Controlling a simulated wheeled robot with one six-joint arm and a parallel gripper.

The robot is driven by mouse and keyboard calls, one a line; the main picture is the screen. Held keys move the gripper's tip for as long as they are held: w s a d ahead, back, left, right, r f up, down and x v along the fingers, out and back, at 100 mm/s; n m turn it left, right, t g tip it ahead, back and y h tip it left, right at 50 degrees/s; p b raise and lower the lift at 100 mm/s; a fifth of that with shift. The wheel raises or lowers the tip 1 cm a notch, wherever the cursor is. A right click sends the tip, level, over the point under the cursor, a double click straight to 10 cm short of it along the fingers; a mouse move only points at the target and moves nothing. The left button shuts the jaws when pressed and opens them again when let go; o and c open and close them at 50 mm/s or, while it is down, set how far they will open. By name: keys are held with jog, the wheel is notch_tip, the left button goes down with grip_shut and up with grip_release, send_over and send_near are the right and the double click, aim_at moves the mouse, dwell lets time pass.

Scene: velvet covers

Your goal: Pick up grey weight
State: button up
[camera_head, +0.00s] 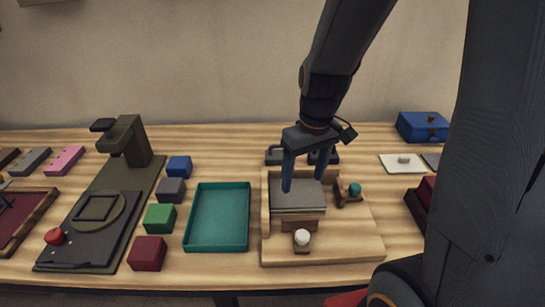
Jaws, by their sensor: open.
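My gripper (304,183) is open and points down over the wooden fixture (340,245) right of centre. A flat grey slab-like stack (297,197) sits in that fixture, below and between my fingers. I cannot tell whether the fingertips touch it. A dark grey cube (171,190) stands on the table to the left, between a blue cube and a green cube. Small dark grey pieces (273,156) lie behind the fixture, partly hidden by my gripper. Which of these is the grey weight is not clear from this view.
The fixture carries a white knob (302,238) in front and a teal knob (354,189) at right. A teal tray (218,243) lies left of it, empty. A dark press-like device (125,145) stands farther left. A blue box (423,126) is at back right.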

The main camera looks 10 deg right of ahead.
jog(key=w+d+n+y+p, duration=0.15)
jog(key=w+n, duration=0.45)
jog(key=w, duration=0.6)
jog(key=n+y+p, duration=0.1)
jog(key=n+y, duration=0.1)
jog(key=n, duration=0.4)
send_over(281, 153)
jog(key=s+d, duration=0.2)
jog(key=f, duration=0.3)
jog(key=shift+w+d+f+t, duration=0.15)
jog(key=shift+d+f+t, duration=0.05)
jog(key=shift+f+t, duration=0.1)
jog(key=shift+w+a+f, duration=0.1)
jog(key=shift+w+f, duration=0.25)
jog(key=shift+p+x, duration=1.9)
jog(key=shift+x, duration=1.75)
grip_shut()
jog(key=shift+w+r, duration=0.1)
